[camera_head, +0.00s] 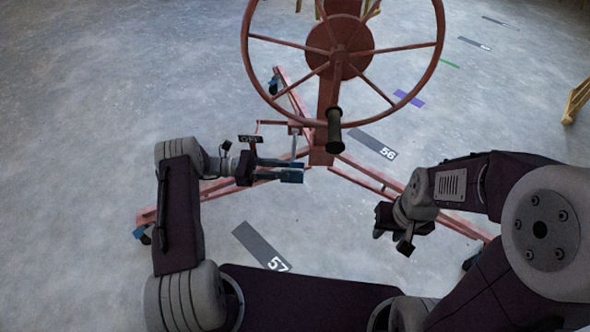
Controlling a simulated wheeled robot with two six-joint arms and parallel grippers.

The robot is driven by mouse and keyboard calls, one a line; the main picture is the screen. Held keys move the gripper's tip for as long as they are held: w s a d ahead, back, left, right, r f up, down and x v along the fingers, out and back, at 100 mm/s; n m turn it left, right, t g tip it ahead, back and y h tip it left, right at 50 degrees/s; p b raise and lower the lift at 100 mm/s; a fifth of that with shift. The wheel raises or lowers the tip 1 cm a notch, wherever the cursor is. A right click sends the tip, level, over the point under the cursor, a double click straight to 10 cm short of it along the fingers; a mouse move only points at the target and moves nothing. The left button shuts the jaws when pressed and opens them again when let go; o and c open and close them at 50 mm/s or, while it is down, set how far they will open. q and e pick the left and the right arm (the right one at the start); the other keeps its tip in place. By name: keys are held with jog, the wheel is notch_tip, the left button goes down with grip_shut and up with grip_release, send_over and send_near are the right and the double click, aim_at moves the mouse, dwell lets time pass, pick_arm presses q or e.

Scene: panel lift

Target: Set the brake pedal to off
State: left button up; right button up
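The red panel lift (328,110) stands ahead with its large red wheel (340,50) at the top and a black handle (334,132). A small black sign (250,139) with white letters, seemingly "ON", stands on a red part just behind my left gripper; I take this as the brake pedal area, largely hidden by the gripper. My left gripper (292,170) points right, its blue-tipped fingers a little apart, near the base of the lift's mast. A thin grey rod (294,145) ends behind its fingertips; contact cannot be told. My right gripper (392,240) hangs at right, fingers apart and empty, away from the pedal.
Red legs (365,181) of the lift spread across the grey floor, with casters (273,86) at their ends. Floor strips marked 56 (372,144) and 57 (262,246) lie flat. A wooden frame (577,100) stands at the right edge. The floor at left is clear.

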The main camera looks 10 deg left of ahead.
aim_at(295, 170)
pick_arm(q)
jog(key=d+b, duration=0.1)
jog(key=d, duration=0.3)
jog(key=shift+w+d, duration=0.15)
jog(key=shift+d, duration=0.1)
grip_shut()
jog(key=shift+f, duration=0.2)
dwell(0.9)
